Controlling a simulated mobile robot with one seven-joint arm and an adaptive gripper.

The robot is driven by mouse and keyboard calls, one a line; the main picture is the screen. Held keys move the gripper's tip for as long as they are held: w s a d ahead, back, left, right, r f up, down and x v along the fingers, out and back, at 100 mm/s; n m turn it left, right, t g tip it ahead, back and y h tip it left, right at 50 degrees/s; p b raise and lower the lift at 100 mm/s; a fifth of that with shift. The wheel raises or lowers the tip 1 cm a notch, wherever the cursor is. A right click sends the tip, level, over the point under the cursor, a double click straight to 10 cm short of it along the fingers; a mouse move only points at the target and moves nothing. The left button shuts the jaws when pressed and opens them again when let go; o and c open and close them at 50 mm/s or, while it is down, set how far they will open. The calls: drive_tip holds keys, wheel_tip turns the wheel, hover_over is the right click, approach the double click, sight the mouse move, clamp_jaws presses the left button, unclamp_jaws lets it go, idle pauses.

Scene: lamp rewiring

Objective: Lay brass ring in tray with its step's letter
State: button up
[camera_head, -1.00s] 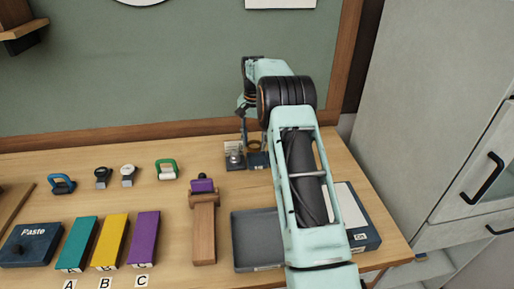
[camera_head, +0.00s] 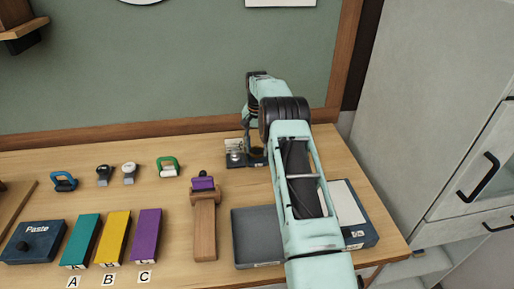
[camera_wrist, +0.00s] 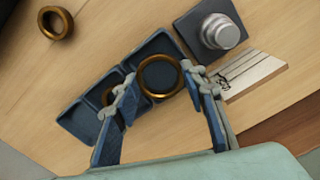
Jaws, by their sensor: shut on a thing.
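A brass ring (camera_wrist: 160,58) sits between the two fingertips of my gripper (camera_wrist: 160,76) in the wrist view. The fingers are shut on it from both sides. It appears over the end compartment of a blue tray (camera_wrist: 77,122) divided into compartments. Another brass ring (camera_wrist: 106,97) lies in the middle compartment, partly hidden by the left finger. A third brass ring (camera_wrist: 69,24) lies apart on the wood. I cannot read any letter on the tray, nor tell whether the held ring touches its floor. In the head view my arm hides much of this area.
A silver knob on a dark base (camera_wrist: 216,32) stands close beside the tray, with a drawn card (camera_wrist: 252,75) near it. Teal, yellow and purple blocks (camera_head: 143,236) lie by labels A, B and C. A grey tray (camera_head: 258,236) lies in front, partly behind my arm.

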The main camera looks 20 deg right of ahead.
drive_tip(key=shift+f+b, duration=0.4)
drive_tip(key=shift+f, duration=0.25)
drive_tip(key=o, duration=1.2)
wheel_tip(320, 180, up, 13)
drive_tip(key=shift+r, duration=0.15)
